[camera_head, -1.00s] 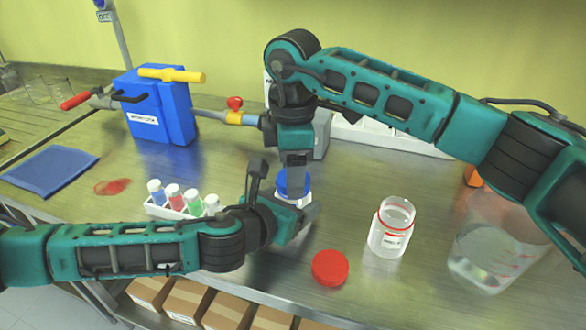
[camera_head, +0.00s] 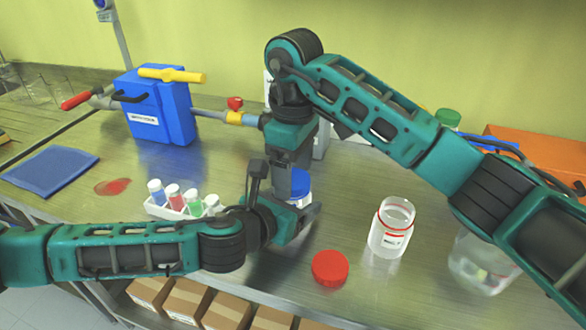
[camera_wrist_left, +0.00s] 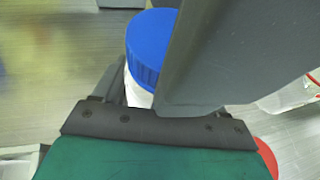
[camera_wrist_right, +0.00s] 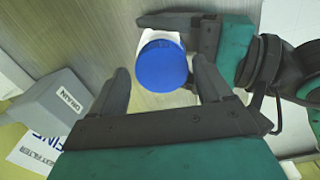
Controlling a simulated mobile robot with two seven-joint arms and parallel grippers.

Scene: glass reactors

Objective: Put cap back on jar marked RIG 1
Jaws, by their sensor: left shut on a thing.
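A jar with a blue cap (camera_head: 299,186) stands upright on the bench. My left gripper (camera_head: 284,211) is shut on its body from the side; in the left wrist view the blue cap (camera_wrist_left: 150,45) shows beside the fingers. My right gripper (camera_wrist_right: 163,68) points down over this cap with its fingers open, one either side, with gaps. A clear jar (camera_head: 391,228) with a red neck ring stands open to the right; its label is too small to read. A red cap (camera_head: 330,268) lies flat on the bench in front of it.
A rack of coloured vials (camera_head: 172,207) stands left of the left gripper. A blue device (camera_head: 155,112) with a yellow handle is behind. A large clear vessel (camera_head: 480,268) stands at the right, partly hidden by my right arm. Bench is clear around the red cap.

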